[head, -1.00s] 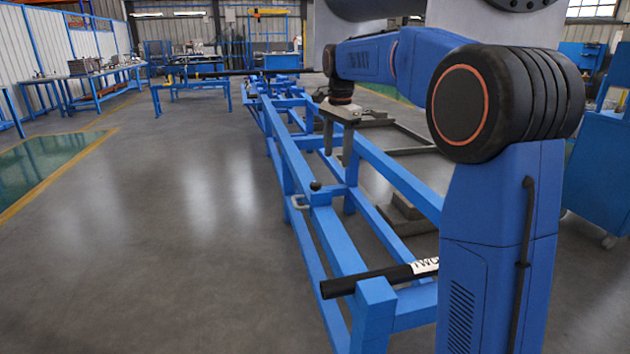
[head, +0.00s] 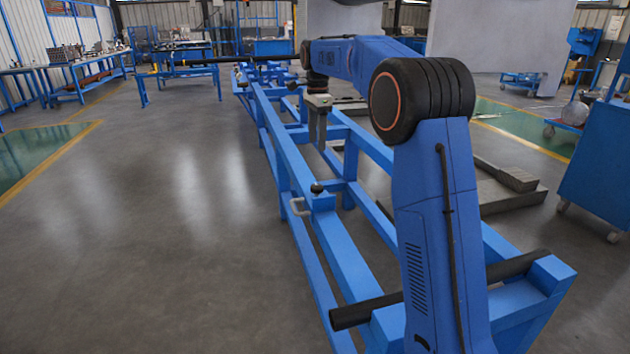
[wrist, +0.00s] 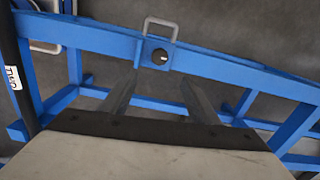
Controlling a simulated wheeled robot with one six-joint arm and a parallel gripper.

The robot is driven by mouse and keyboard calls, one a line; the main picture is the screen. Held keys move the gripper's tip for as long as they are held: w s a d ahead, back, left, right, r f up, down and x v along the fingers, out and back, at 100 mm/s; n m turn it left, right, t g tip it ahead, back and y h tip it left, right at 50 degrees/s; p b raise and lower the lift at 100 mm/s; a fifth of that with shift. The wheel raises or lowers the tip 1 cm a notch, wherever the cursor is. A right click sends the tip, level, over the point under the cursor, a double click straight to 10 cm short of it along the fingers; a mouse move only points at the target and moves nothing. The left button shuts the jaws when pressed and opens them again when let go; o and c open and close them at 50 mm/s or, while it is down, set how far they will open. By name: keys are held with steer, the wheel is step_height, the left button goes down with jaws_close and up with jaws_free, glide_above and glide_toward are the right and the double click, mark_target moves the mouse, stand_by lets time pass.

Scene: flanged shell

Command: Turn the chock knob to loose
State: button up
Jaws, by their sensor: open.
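The chock knob, a small round black knob (head: 317,188), sits on the blue rail of the long frame, next to a grey U-shaped handle (head: 298,206). In the wrist view the knob (wrist: 159,57) shows a small light mark on its face, and the handle (wrist: 161,26) stands just beyond it. My gripper (wrist: 155,88) is open, its two grey fingers apart with nothing between them. The knob lies beyond the fingertips, roughly in line with the gap, not touched. In the head view my gripper (head: 317,148) points down above the frame, farther back than the knob.
The long blue frame (head: 285,150) runs away from me, with a black bar (head: 360,313) across its near end. A blue cabinet (head: 605,165) stands at the right. Workbenches (head: 75,75) line the back left. The grey floor left of the frame is clear.

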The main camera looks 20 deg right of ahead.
mark_target(317, 186)
step_height(317, 186, down, 17)
steer(key=shift+r, duration=0.1)
stand_by(0.5)
steer(key=c, duration=1)
